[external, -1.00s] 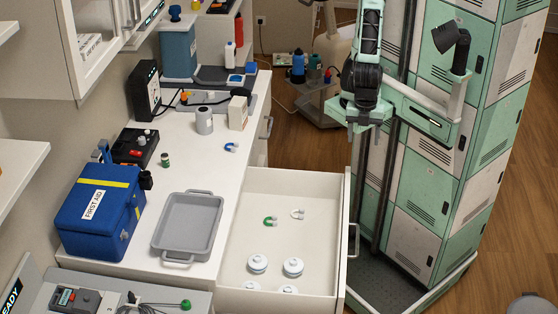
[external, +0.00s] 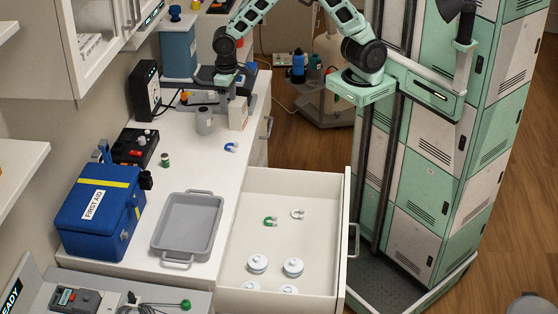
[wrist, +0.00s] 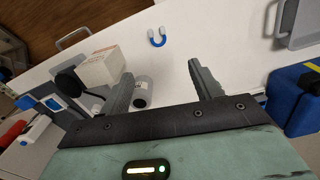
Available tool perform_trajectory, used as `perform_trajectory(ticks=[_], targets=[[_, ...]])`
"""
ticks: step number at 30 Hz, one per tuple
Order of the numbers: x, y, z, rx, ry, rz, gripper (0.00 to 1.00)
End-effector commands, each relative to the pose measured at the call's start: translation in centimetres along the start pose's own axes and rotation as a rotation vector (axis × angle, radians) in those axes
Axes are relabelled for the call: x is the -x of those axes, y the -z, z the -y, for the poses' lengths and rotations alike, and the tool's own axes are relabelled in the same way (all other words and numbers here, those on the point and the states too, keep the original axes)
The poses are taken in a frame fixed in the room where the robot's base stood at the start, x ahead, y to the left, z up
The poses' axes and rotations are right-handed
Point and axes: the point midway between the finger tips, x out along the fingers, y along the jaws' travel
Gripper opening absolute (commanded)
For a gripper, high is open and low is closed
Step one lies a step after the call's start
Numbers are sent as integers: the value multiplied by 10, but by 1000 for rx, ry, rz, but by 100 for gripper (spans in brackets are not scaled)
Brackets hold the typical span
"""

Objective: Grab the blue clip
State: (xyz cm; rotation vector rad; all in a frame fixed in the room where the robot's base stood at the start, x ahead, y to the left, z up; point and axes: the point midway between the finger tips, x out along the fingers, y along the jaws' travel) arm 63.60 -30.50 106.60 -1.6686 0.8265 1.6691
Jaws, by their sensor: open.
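The blue clip (external: 231,147) is a small U shape with pale tips. It lies on the white counter, right of the small green jar. In the wrist view the blue clip (wrist: 157,37) lies beyond my fingertips, roughly centred between them, with nothing covering it. My gripper (wrist: 161,74) is open and empty, its two dark fingers spread wide. In the external view my gripper (external: 222,97) is over the back of the counter, behind the clip and apart from it; its fingertips are hard to make out.
A grey bottle (external: 204,120) and a white box (external: 238,113) stand close to my gripper. The grey tray (external: 160,240) and blue first-aid box (external: 88,220) are further forward. The open drawer (external: 330,235) holds a green clip, a white clip and several round lidded pieces.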

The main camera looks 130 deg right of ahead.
Motion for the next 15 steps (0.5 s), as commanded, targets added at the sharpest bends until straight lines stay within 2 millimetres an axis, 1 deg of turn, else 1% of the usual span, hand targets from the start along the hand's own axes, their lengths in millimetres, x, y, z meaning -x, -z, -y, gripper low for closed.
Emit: perform_trajectory(ticks=[2, 5, 15], targets=[[-7, 3, -3, -12, -5, 2, 64], [-23, 2, -4, -12, -6, 4, 64], [-93, 1, -3, -9, -4, 4, 64]])
